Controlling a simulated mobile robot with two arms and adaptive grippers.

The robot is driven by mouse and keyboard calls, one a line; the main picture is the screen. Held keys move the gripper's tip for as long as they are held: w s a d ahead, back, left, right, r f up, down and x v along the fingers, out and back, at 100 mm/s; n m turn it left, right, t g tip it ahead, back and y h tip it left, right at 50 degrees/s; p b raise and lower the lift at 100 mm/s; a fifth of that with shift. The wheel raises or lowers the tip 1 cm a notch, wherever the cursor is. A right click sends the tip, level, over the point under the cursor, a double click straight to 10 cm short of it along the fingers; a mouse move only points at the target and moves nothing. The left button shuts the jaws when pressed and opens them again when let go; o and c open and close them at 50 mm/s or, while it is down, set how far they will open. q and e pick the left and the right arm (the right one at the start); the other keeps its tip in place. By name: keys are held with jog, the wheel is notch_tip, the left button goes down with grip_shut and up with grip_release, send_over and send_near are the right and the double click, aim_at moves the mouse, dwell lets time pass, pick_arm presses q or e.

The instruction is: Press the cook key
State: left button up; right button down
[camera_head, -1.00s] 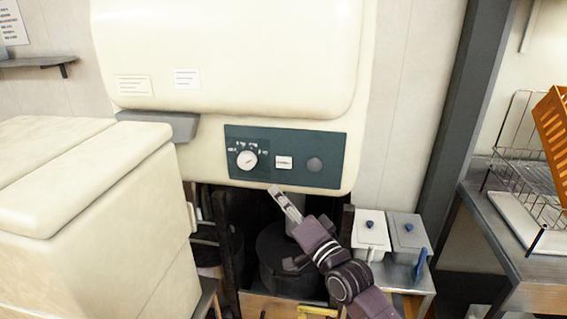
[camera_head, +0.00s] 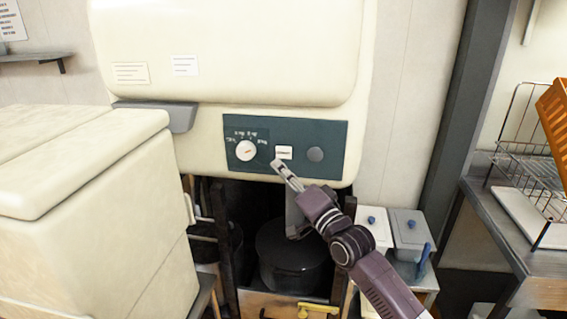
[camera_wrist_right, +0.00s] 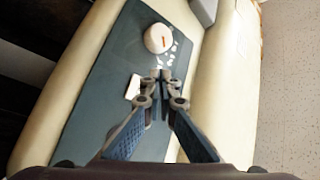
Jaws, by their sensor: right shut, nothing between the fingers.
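The cook key, a small white rectangular key (camera_head: 284,152), sits mid-panel on the dark green control panel (camera_head: 330,135) of a cream cooker. In the right wrist view the white key (camera_wrist_right: 133,87) shows to the left of my fingertips. My right gripper (camera_head: 276,164) is shut and empty, its tips just below the key in the head view; I cannot tell whether they touch the panel. The right gripper also shows in the wrist view (camera_wrist_right: 160,76). My left gripper is not in view.
A cream cabinet (camera_head: 75,200) stands at the left. Lidded containers (camera_head: 408,235) and a wire rack (camera_head: 520,150) are at the right.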

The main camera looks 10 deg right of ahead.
aim_at(277, 151)
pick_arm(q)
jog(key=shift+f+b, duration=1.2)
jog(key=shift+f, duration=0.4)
pick_arm(e)
jog(key=shift+w+d, duration=0.3)
jog(key=shift+w, duration=0.55)
jog(key=shift+w+d, duration=0.25)
jog(key=shift+w, duration=0.6)
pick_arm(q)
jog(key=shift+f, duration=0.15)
pick_arm(e)
jog(key=shift+w, duration=0.1)
pick_arm(q)
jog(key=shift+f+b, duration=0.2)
jog(key=shift+b, duration=0.15)
pick_arm(e)
jog(key=shift+w+d, duration=0.1)
jog(key=shift+w, duration=0.2)
